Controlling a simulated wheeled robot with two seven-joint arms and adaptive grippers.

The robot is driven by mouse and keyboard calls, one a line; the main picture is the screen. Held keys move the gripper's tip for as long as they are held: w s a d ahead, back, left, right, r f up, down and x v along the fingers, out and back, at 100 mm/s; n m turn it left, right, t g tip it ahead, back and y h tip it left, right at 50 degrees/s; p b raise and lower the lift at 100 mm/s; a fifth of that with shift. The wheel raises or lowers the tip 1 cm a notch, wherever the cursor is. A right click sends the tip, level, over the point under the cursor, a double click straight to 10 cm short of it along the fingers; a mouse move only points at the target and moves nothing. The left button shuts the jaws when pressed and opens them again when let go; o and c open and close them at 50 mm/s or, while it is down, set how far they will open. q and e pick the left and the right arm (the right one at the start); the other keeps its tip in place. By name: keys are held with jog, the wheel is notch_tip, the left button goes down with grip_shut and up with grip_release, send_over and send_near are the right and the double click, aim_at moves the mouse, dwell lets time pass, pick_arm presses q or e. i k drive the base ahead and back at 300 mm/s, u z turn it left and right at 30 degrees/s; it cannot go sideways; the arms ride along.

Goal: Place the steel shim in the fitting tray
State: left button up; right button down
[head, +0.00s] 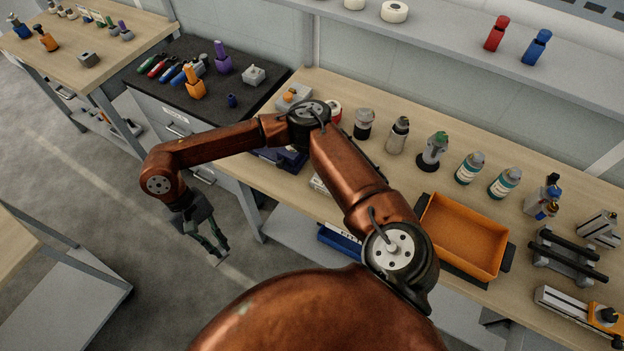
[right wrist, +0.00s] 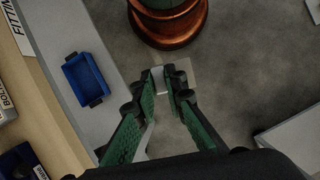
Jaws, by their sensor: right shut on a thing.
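My right gripper (head: 217,250) hangs over the grey floor, to the left of the long bench. In the right wrist view its green-padded fingers (right wrist: 160,80) are closed on a small pale grey flat piece (right wrist: 157,76), which looks like the steel shim; the fingertips partly hide it. A white label starting "FITTIN" (right wrist: 17,24) is on the bench's front edge. I cannot tell for sure which tray it names. An orange tray (head: 463,235), looking empty, stands on the bench. A blue bin (right wrist: 87,80) sits on the lower shelf. My left gripper is not in view.
Several bottles, a grey holder (head: 568,256) and small parts stand on the long bench (head: 395,180). A dark-topped cabinet (head: 170,50) with tools is at the back left. Another table (head: 20,250) is at the left edge. Floor between them is clear.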

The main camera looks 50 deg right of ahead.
aim_at(456, 239)
jog(key=i, duration=0.55)
jog(key=z, duration=2.25)
